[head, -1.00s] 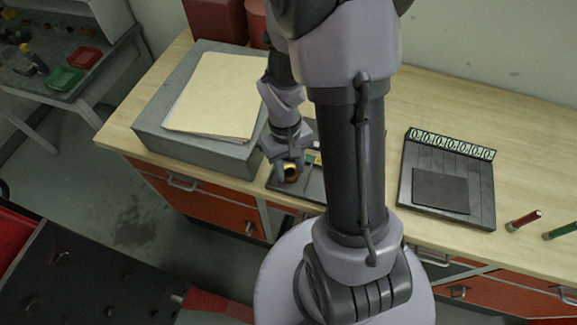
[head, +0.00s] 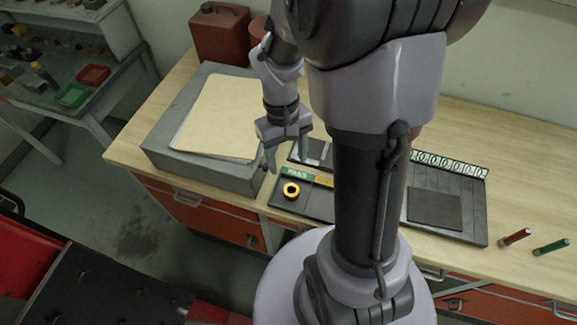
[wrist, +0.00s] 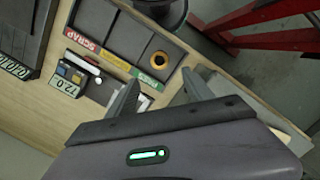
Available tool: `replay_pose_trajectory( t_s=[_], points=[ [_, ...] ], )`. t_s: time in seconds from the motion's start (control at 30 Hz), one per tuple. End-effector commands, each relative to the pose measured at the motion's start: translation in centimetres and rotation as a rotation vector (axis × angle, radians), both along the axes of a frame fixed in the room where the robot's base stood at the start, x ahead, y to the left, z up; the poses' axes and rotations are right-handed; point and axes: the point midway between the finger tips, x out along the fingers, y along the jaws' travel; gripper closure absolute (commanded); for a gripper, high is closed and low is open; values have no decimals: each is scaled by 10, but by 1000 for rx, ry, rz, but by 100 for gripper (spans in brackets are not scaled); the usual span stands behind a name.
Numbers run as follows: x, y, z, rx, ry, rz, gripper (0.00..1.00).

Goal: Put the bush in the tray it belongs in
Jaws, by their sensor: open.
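The bush (head: 291,190), a short ring with a yellow-orange rim and dark hole, lies in the green-labelled compartment of a dark divided tray (head: 273,200). In the wrist view the bush (wrist: 158,57) sits inside that compartment, beside its green label (wrist: 150,80). The tray also has a yellow and a red label; the red one reads SCRAP (wrist: 82,40). My gripper (head: 288,160) is open and empty, above and behind the bush and apart from it. Its two fingers (wrist: 162,84) show spread in the wrist view. My arm hides the tray's right part in the head view.
A small device with a display (wrist: 72,78) lies beside the tray. A grey box with papers (head: 215,115) stands left. A dark board with a row of number tags (head: 448,208) and red and green cylinders (head: 515,237) are on the right. Bare bench lies behind the board.

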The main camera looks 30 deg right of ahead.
Motion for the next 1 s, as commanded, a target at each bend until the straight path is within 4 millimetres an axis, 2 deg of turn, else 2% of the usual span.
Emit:
replay_pose_trajectory(
  t_s=[0.07,0.17,0.2,0.3,0.43,0.6,0.83,0.93,1.0],
  points=[
    [1,5,14,-3,-26,-10,40],
    [-1,30,59,-5,-153,-60,40],
    [-6,45,81,2,-224,-89,40],
    [-26,81,128,51,-394,-165,40],
    [-56,115,162,140,-555,-235,40],
    [-73,131,176,203,-633,-273,40],
    [-73,131,176,204,-634,-275,40],
    [-73,131,166,204,-635,-275,40],
    [-73,131,147,204,-635,-275,40]
  ],
)
